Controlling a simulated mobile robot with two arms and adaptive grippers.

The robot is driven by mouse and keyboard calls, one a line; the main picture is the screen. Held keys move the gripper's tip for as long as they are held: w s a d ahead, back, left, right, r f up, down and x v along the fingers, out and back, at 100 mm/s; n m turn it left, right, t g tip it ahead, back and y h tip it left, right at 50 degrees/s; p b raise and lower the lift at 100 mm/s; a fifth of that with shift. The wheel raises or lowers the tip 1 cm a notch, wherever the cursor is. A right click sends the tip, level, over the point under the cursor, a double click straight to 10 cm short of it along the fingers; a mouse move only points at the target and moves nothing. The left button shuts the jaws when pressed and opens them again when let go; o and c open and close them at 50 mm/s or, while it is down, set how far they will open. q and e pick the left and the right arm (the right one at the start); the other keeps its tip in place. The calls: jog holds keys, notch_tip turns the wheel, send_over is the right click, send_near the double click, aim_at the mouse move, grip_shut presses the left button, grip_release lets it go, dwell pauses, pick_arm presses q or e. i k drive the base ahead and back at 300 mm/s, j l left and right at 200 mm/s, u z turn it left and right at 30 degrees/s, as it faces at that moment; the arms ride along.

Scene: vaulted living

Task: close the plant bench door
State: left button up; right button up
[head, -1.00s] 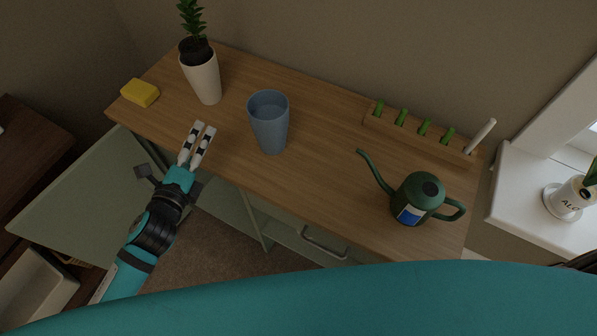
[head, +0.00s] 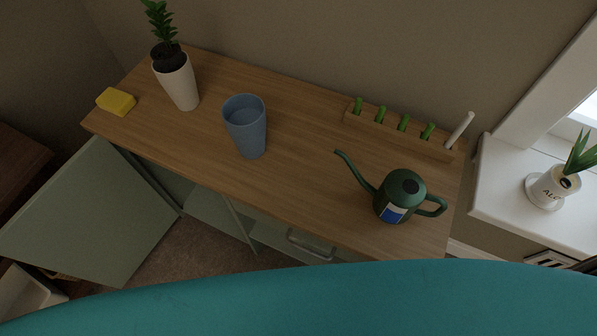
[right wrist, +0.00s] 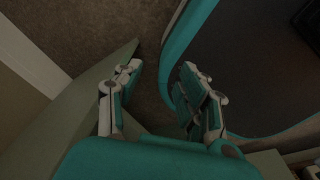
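The plant bench (head: 290,190) has a wooden top over a sage-green body. Its door (head: 95,220), a flat sage-green panel, stands wide open at the left, swung out from the front, and the compartment behind it is partly visible. My left gripper is not in the head view. My right gripper (right wrist: 160,70) shows only in the right wrist view, with its fingers apart and nothing between them. A sage-green panel (right wrist: 85,105) lies beside and behind its left finger there. I cannot tell whether they touch, or whether this panel is the door.
On the bench top stand a potted plant (head: 178,85), a yellow sponge (head: 116,101), a blue cup (head: 245,128), a green watering can (head: 400,196) and a wooden rack (head: 395,135). Carpet (head: 185,250) shows below.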

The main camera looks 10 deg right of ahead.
aim_at(96, 219)
jog(key=k+j+u, duration=0.2)
jog(key=j, duration=0.5)
jog(key=j+u, duration=0.2)
jog(key=j, duration=0.5)
